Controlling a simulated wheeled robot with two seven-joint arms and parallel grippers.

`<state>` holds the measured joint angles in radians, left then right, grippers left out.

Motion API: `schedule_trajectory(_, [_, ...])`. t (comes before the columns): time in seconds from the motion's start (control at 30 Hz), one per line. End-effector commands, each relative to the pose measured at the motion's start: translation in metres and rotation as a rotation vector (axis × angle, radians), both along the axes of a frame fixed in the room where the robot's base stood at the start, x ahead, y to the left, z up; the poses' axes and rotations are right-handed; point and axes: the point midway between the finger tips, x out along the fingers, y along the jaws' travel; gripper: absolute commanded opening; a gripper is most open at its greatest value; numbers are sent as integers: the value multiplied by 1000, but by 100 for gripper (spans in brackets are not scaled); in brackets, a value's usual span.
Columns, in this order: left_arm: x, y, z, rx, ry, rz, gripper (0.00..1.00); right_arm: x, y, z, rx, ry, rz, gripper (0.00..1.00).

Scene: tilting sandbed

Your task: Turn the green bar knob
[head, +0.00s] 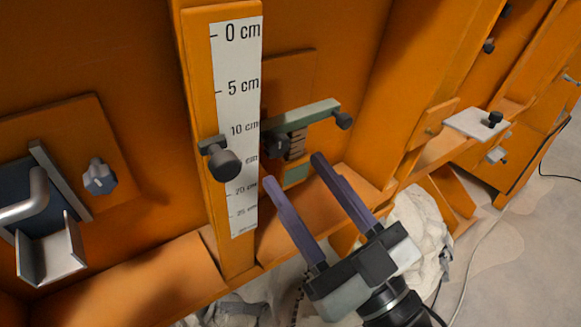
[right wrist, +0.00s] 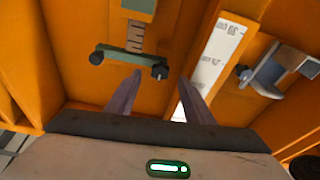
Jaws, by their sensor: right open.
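The green bar knob (head: 308,113) is a grey-green bar on the orange panel, just right of the ruler, with a dark round knob at each end. It also shows in the right wrist view (right wrist: 128,56), roughly level. My right gripper (head: 293,170) is open, with two long purple-grey fingers pointing up toward the panel. Its tips sit below the bar in the head view and look apart from it. In the right wrist view the bar's right end knob shows between the fingertips (right wrist: 160,77). My left gripper is not in view.
A white centimetre ruler (head: 235,80) on an orange post carries a dark clamp knob (head: 224,163) close left of the bar. Farther left are a grey dial (head: 99,177) and a metal bracket (head: 55,255). A white plate (head: 475,123) with a black knob is at right.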

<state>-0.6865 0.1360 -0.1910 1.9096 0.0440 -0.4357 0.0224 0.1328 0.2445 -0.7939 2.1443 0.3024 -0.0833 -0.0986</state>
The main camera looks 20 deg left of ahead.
Motion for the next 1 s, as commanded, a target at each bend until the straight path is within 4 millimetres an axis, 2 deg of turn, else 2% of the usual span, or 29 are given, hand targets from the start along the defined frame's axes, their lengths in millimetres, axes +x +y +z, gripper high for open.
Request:
schedule_trajectory(0.03, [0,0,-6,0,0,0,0,-7,-9,-8,-3,2,1,47])
schedule_trajectory(0.13, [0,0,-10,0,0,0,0,-17,-23,-16,-5,4,0,47])
schedule_trajectory(0.37, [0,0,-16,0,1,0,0,-33,-44,-25,-3,2,1,47])
schedule_trajectory(0.9, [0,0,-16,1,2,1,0,-35,-47,-25,-1,2,1,47])
schedule_trajectory(1.0, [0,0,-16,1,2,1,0,-32,-49,-32,-8,19,-13,47])
